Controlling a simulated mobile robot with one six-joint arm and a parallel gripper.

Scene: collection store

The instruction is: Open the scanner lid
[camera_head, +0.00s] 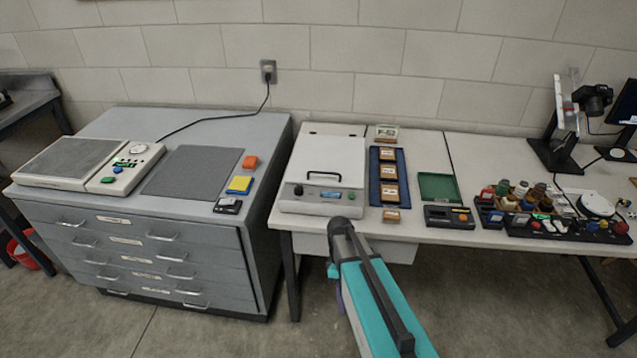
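A white box-shaped device with a flat lid and a black bar handle (324,175) stands at the left end of the light table. My gripper's fingers do not show; nothing of mine visibly touches the lid.
Right of the device are a blue tray (374,197) of framed pieces, a green tray (438,187) and a dark instrument (449,217). A second white device (75,163) with a grey panel sits on the grey drawer cabinet (150,262). A wall lies behind; floor is open in front.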

